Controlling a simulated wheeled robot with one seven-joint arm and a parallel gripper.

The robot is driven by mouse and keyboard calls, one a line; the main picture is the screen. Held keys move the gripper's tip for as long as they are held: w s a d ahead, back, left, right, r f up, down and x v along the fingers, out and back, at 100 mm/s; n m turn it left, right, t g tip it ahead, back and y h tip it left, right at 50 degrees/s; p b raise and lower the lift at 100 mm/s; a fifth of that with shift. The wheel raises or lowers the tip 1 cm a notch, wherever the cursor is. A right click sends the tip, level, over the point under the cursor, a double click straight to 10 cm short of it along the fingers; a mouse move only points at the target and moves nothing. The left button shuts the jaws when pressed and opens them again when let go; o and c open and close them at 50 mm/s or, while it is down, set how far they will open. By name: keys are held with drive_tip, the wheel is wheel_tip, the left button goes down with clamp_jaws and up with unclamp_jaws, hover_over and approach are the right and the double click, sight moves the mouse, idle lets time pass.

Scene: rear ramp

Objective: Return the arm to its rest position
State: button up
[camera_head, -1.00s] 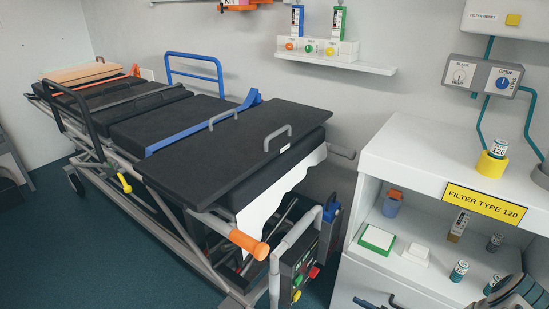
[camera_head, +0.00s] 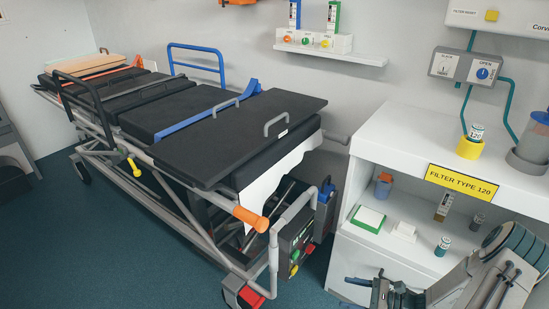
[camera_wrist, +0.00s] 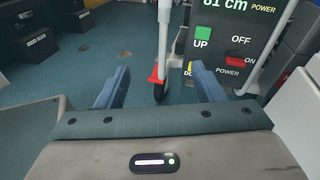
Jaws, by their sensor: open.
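My gripper (camera_head: 360,292) is at the bottom of the head view, low in front of the white cabinet, with part of my arm to its right. In the wrist view its two blue fingers (camera_wrist: 160,88) stand wide apart with nothing between them. Behind the fingers are the stretcher's control panel (camera_wrist: 232,45), a pale post and a castor with a red pedal (camera_wrist: 157,76). I cannot tell how far the fingers are from these.
The stretcher (camera_head: 190,125) fills the left and middle. The white cabinet (camera_head: 385,145) stands at right, with a labelled canister (camera_head: 477,132) in a yellow holder (camera_head: 469,149) on top. Small items lie on its shelf. Open blue floor (camera_head: 90,240) is at lower left.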

drive_tip(key=s+a+r+n+g+h+p, duration=0.1)
drive_tip(key=s+r+n+h+p, duration=0.3)
drive_tip(key=r, duration=1.4)
drive_tip(key=s+a+r+n+g+h+p, duration=0.1)
drive_tip(key=s+a+r+n+h+p, duration=0.3)
drive_tip(key=r+n+p, duration=0.6)
drive_tip(key=s+a+r+n+g+h+p, duration=0.1)
drive_tip(key=s+a+r+n+h+p, duration=0.2)
drive_tip(key=r, duration=2.3)
drive_tip(key=s+n+h+p, duration=0.3)
drive_tip(key=h+p, duration=0.1)
drive_tip(key=shift+s+r+n, duration=0.15)
drive_tip(key=shift+s+n, duration=0.1)
drive_tip(key=shift+n, duration=0.15)
